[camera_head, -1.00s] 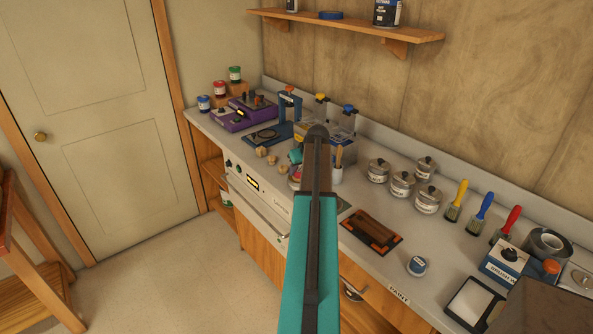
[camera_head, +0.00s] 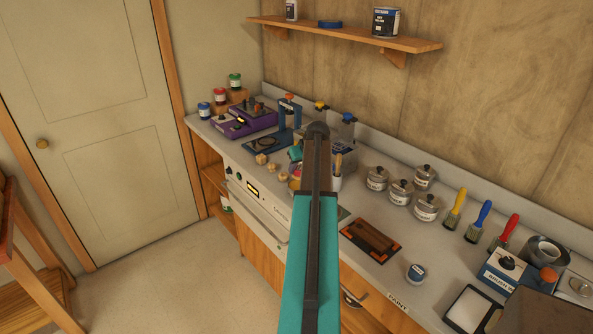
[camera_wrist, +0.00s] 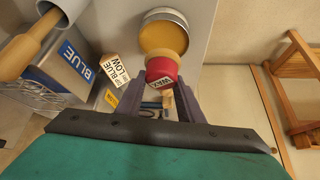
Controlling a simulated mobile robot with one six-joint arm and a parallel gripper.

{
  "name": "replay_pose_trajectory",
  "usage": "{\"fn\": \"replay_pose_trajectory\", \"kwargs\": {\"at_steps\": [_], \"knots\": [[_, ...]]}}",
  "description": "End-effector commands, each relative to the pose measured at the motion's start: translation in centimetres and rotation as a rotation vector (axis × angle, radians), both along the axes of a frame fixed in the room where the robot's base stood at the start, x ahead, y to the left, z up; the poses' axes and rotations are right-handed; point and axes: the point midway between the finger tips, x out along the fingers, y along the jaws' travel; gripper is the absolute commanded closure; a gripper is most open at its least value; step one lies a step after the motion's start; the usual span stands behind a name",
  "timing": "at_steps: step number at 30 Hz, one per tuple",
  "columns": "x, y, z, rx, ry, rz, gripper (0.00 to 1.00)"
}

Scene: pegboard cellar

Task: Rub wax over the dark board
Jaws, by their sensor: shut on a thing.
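My gripper (camera_wrist: 166,104) is shut on a red wax applicator (camera_wrist: 161,74) with a white WAX label and a pale tip. The tip overlaps the near rim of an open round tin (camera_wrist: 184,16) with amber contents in the wrist view; I cannot tell whether it touches. The dark board (camera_head: 372,236) lies on a dark mat with orange corners (camera_head: 351,232) on the counter, right of my arm in the head view. My arm hides much of the gripper's surroundings there.
A brush cup (camera_head: 336,183) stands just right of my arm. A blue-labelled box (camera_wrist: 72,62) sits left of the gripper.

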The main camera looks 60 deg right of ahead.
Motion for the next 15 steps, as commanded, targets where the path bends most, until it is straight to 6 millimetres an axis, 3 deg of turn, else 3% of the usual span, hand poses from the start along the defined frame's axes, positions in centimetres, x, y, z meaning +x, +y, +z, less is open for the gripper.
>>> {"fn": "replay_pose_trajectory", "kwargs": {"at_steps": [15], "knots": [[0.0,0.0,2.2,-0.001,0.000,-0.001,0.87]]}}
